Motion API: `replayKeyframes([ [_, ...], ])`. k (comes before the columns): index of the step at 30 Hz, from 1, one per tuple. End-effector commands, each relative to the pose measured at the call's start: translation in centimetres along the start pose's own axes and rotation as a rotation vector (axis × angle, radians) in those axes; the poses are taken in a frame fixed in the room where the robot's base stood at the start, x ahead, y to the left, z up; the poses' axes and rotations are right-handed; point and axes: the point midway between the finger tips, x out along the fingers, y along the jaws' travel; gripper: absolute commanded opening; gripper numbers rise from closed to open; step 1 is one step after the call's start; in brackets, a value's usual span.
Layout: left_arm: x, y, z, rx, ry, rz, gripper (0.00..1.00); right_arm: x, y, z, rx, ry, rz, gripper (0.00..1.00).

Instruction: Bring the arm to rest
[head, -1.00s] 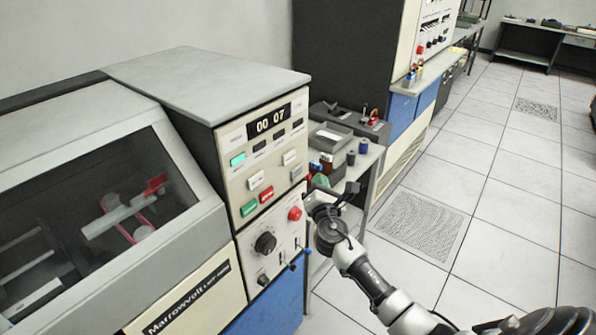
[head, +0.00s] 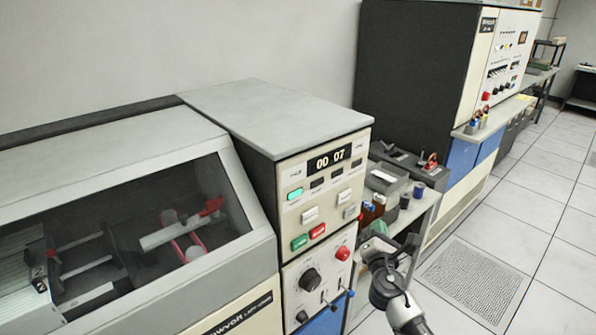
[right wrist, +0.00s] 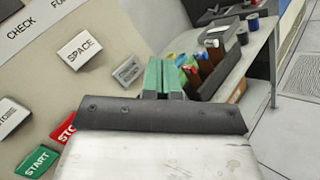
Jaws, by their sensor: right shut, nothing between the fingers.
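My right gripper (head: 377,234) is in front of the right edge of the card machine's control panel (head: 316,215), near the small side table (head: 424,208). Its green fingers are shut against each other with nothing between them, as the right wrist view (right wrist: 162,75) shows. It appears apart from the panel. My right arm reaches up to it from the bottom of the head view. My left gripper is not in view.
The panel carries a display (head: 330,158) reading 00 07, a green START key (right wrist: 39,161), a red knob (head: 343,253) and small levers. Bottles and spools stand on the side table. A tall dark cabinet (head: 411,75) is behind. The tiled floor at right is clear.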

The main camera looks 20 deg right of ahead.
Motion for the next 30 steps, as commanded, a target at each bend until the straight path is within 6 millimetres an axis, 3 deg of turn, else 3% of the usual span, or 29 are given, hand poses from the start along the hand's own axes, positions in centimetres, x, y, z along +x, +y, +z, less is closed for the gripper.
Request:
replayKeyframes([
  [5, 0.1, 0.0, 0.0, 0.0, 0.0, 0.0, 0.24, -0.5, -1.3, -1.7, 0.038, 0.041, -0.029, 0.0],
  [8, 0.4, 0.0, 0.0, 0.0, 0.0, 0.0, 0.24, -2.0, -4.2, -5.4, 0.129, 0.126, -0.101, 0.0],
  [10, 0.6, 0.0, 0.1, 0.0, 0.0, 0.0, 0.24, -3.8, -7.0, -9.0, 0.225, 0.205, -0.179, 0.0],
  [14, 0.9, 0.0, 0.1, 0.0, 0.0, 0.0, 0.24, -8.7, -12.7, -15.8, 0.43, 0.339, -0.366, 0.0],
  [17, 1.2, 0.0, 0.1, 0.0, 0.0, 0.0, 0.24, -13.5, -16.7, -20.4, 0.584, 0.412, -0.527, 0.0],
  [21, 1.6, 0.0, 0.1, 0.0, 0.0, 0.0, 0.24, -21.4, -21.7, -25.9, 0.795, 0.468, -0.775, 0.0],
  [26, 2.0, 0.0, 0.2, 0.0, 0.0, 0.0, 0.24, -31.8, -26.5, -30.5, 1.016, 0.456, -1.083, 0.0],
  [30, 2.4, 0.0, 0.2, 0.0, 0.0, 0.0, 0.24, -41.8, -29.8, -33.1, 1.188, 0.369, -1.365, 0.0],
])
